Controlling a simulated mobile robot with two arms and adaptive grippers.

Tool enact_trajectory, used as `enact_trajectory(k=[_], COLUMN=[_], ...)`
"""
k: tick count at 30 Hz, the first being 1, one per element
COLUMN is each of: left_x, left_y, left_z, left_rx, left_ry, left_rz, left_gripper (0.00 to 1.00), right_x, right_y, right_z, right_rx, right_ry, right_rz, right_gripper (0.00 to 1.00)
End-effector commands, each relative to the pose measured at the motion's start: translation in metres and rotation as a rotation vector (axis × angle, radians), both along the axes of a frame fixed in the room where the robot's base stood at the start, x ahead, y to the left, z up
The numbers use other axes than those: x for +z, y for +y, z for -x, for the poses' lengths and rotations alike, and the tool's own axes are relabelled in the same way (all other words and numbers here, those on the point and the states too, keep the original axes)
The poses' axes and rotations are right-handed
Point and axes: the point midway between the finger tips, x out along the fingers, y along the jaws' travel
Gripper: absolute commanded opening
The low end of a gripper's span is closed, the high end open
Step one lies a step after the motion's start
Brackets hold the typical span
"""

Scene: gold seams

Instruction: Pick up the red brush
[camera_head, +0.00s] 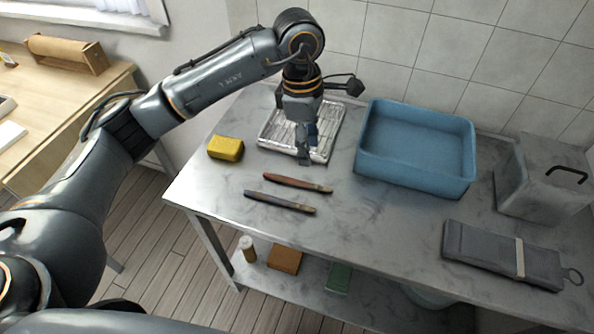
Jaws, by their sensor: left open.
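The red brush (297,183) lies on the grey marbled table, slanting slightly down to the right, its reddish-brown handle to the left and a paler tip at the right. A second, darker brush (279,201) lies just in front of it, nearly parallel and apart from it. My left gripper (305,158) points down over the front part of a metal rack, a little behind the red brush. It is open, and I see nothing held in it. My right gripper is not in view.
A yellow sponge (226,148) lies left of the metal rack (331,124). A blue basin (414,180) stands to the right. The table's front middle is clear.

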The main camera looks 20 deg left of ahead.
Motion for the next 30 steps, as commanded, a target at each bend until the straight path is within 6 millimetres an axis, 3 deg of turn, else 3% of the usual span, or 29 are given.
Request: enact_trajectory(k=[2, 5, 15, 25, 30], left_x=[0.006, 0.002, -0.059, -0.088, -0.115], left_y=[0.017, 0.026, 0.026, 0.025, 0.026], left_z=[-0.005, -0.007, -0.006, -0.007, -0.009], left_rx=[0.009, 0.014, 0.013, 0.012, 0.014], left_ry=[-0.012, -0.014, -0.011, -0.011, -0.01], left_rz=[-0.073, -0.11, -0.106, -0.105, -0.105], left_gripper=[0.42, 0.42, 0.42, 0.42, 0.42], right_x=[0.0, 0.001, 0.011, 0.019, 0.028], right_y=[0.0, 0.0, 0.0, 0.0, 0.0], right_z=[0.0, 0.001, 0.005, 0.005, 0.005], right_rx=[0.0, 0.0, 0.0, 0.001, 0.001], right_ry=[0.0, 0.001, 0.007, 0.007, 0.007], right_rz=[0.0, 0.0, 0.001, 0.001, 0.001], right_gripper=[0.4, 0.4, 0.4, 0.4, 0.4])
